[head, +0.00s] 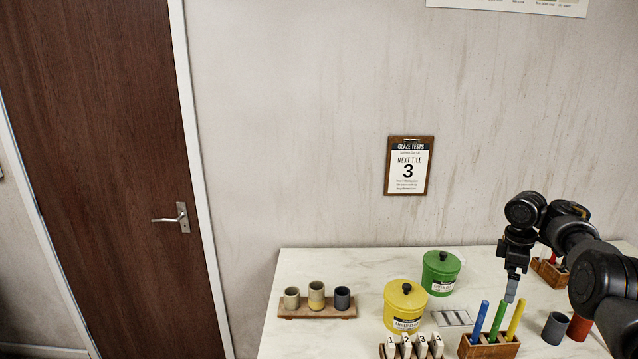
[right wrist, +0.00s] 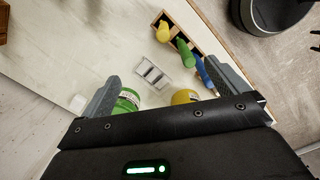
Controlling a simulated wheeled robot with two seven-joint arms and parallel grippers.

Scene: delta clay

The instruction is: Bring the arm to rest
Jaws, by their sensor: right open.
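My right gripper (head: 511,290) hangs pointing down above the right part of the white table (head: 350,262), above and behind the wooden holder with coloured handles. In the right wrist view the right gripper (right wrist: 168,84) has its two fingers wide apart with nothing between them; the table surface shows below. My right arm comes in from the right edge and hides part of the table's right side. My left gripper is in neither view.
A wooden holder (head: 487,350) bears blue, green and yellow handles, close to the gripper. A yellow jar (head: 404,312), a green jar (head: 440,274), a slotted white rack (head: 453,318), numbered tiles (head: 407,346) and a cup board (head: 317,310) stand left. A grey cup (head: 555,328) stands right.

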